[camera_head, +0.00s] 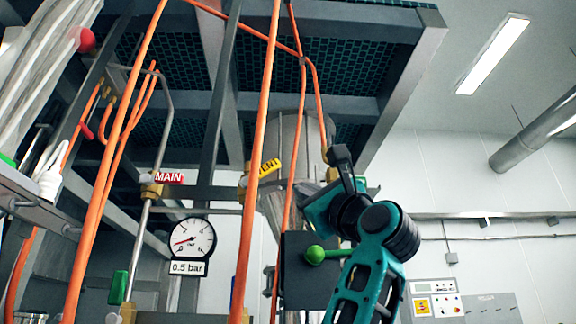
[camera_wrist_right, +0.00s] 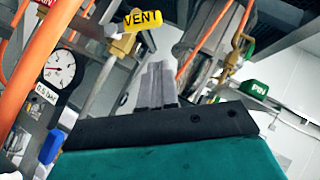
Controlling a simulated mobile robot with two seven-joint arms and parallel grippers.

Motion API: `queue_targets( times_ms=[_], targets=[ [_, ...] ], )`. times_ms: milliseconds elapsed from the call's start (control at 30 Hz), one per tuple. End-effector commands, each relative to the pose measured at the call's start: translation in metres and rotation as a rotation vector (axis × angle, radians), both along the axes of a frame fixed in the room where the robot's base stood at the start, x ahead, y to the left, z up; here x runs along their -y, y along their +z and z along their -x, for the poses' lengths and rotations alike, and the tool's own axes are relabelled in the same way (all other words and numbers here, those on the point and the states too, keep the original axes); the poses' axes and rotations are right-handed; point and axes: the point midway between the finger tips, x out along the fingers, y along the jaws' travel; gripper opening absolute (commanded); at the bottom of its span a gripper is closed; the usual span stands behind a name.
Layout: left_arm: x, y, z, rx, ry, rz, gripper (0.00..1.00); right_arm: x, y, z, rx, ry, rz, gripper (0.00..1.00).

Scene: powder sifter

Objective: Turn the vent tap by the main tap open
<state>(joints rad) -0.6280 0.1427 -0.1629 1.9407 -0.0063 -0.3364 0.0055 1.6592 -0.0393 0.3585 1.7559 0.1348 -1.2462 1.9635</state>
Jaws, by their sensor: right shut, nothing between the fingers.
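The vent tap's yellow piece lettered VENT (camera_head: 268,167) sits tilted at a brass fitting, right of the main tap's red piece lettered MAIN (camera_head: 169,178). In the right wrist view the yellow VENT piece (camera_wrist_right: 142,19) is up and left of my fingers, with a brass body (camera_wrist_right: 124,46) below it. My right gripper (camera_head: 308,192) is just right of and below the VENT piece, its fingers mostly hidden by its body. In the right wrist view its grey fingers (camera_wrist_right: 158,84) are together and empty, apart from the tap. My left gripper is not in view.
Orange hoses (camera_head: 257,130) run down close left of the vent tap. A gauge (camera_head: 189,238) with a 0.5 bar plate hangs lower left. A grey metal vessel (camera_head: 295,135) stands behind. A green lettered part (camera_wrist_right: 258,91) lies right of my fingers.

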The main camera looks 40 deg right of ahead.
Motion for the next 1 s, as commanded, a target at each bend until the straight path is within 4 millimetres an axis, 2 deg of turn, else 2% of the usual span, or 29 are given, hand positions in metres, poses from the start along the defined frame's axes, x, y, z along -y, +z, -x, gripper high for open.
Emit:
queue_targets(
  times_ms=[33,133,200,400,1000],
  targets=[
    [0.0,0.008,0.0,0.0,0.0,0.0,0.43,0.0,0.01,-0.01,-0.004,0.0,0.001,0.0],
    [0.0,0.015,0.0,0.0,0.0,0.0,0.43,0.001,0.021,-0.026,-0.004,-0.001,0.001,0.0],
    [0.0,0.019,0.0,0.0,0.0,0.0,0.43,-0.007,0.032,-0.027,0.001,0.0,0.001,0.0],
    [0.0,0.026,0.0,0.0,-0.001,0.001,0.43,-0.017,0.046,-0.033,0.0,-0.001,0.001,0.0],
    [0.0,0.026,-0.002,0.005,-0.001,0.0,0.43,-0.019,0.05,-0.036,-0.016,-0.002,0.029,0.0]
  ],
)
